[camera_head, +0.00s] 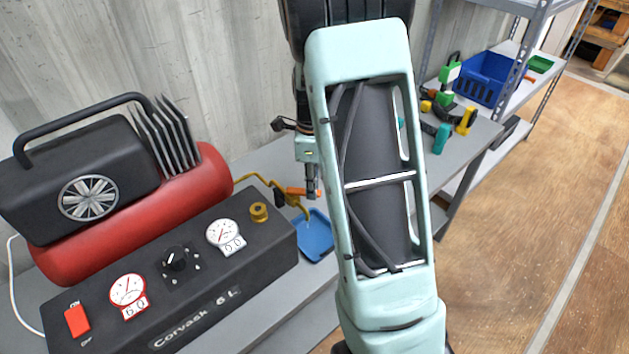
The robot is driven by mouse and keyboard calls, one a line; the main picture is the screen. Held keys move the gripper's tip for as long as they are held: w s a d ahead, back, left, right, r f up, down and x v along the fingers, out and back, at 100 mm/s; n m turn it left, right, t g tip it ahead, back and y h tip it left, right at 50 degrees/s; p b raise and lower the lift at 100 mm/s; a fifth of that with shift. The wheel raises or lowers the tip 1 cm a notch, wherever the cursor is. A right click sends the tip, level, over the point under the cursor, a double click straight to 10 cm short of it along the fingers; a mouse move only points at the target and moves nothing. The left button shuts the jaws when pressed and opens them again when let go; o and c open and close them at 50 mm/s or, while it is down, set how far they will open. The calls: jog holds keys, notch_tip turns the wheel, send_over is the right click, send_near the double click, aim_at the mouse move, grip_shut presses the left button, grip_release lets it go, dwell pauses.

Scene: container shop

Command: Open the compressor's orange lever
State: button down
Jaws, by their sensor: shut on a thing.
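The compressor has a red tank (130,215) and a black control panel (200,290) at the left. A bent yellow pipe (258,178) runs from the tank's right end past a small dark fitting. The orange lever (296,191) shows as a short, roughly level bar by this pipe, to the right of the tank. My gripper (312,192) points down at the lever's right end, its fingers shut on it. The fingertips are small in view, and my arm hides what lies just to the right.
A blue tray (316,240) lies on the grey bench below the pipe's end. Several tools, including a yellow and black one (466,121), lie at the bench's far end. A blue bin (487,80) stands on the shelf behind. The wooden floor at the right is clear.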

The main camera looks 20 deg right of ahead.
jog(key=shift+s+a+r+m+p, duration=0.1)
jog(key=shift+s+a+m+p, duration=0.3)
jog(key=shift+m+p, duration=0.8)
jog(key=shift+s+a+f+m+p, duration=0.1)
jog(key=shift+s+a+m+p, duration=0.4)
jog(key=shift+m, duration=1.05)
jog(key=shift+s+a+r+m+p, duration=0.15)
jog(key=shift+a+m+p, duration=0.35)
jog(key=shift+m+p, duration=0.8)
jog(key=c, duration=1.8)
grip_release()
jog(key=shift+s, duration=0.1)
notch_tip(320, 180, up, 12)
